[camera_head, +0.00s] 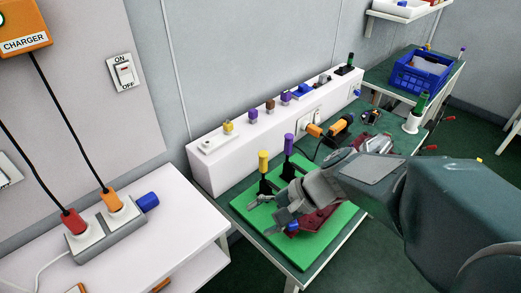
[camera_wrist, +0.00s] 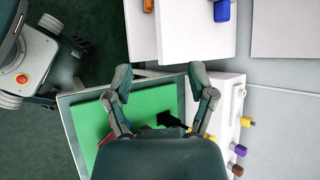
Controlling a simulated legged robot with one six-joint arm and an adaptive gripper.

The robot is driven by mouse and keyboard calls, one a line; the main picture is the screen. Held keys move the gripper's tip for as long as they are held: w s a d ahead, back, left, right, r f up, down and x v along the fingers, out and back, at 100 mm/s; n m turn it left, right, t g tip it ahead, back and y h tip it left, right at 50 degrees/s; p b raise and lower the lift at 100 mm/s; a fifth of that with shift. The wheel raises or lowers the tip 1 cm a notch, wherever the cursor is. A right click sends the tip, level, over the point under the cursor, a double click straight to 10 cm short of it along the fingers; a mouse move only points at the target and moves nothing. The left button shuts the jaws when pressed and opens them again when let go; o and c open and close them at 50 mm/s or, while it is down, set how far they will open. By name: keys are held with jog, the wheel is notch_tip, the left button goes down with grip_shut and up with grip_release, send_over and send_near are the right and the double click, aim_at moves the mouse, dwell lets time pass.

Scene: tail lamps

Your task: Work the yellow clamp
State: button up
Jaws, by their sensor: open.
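The yellow clamp (camera_head: 263,162) has an upright yellow handle on a black base and stands on the green board (camera_head: 244,213). A similar clamp with a purple handle (camera_head: 288,144) stands just to its right. My gripper (camera_head: 262,215) is open and empty, low over the board, in front of the yellow clamp and apart from its handle. In the wrist view my gripper (camera_wrist: 160,76) shows its two fingers spread wide. A black clamp part (camera_wrist: 172,120) shows between the fingers; I cannot tell which clamp it belongs to. A dark red part (camera_head: 308,217) lies partly hidden under my gripper.
A long white box (camera_head: 230,165) with several coloured knobs runs along the wall behind the board. A white table (camera_head: 170,225) with a socket block stands at the left. Orange-and-black tools (camera_head: 330,130) lie behind my arm. A blue crate (camera_head: 420,75) stands far right.

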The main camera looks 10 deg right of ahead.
jog(key=w+f+m+t+y, duration=0.2)
jog(key=w+m+t+y, duration=0.15)
jog(key=w+m, duration=0.3)
jog(key=m+t+h, duration=0.3)
jog(key=m+t, duration=0.7)
jog(key=m, duration=0.4)
send_near(267, 160)
jog(key=shift+w+a+n+y, duration=0.15)
jog(key=shift+w+n+y, duration=0.1)
jog(key=shift+w, duration=0.1)
jog(key=x, duration=1)
jog(key=shift+w+a, duration=0.25)
grip_shut()
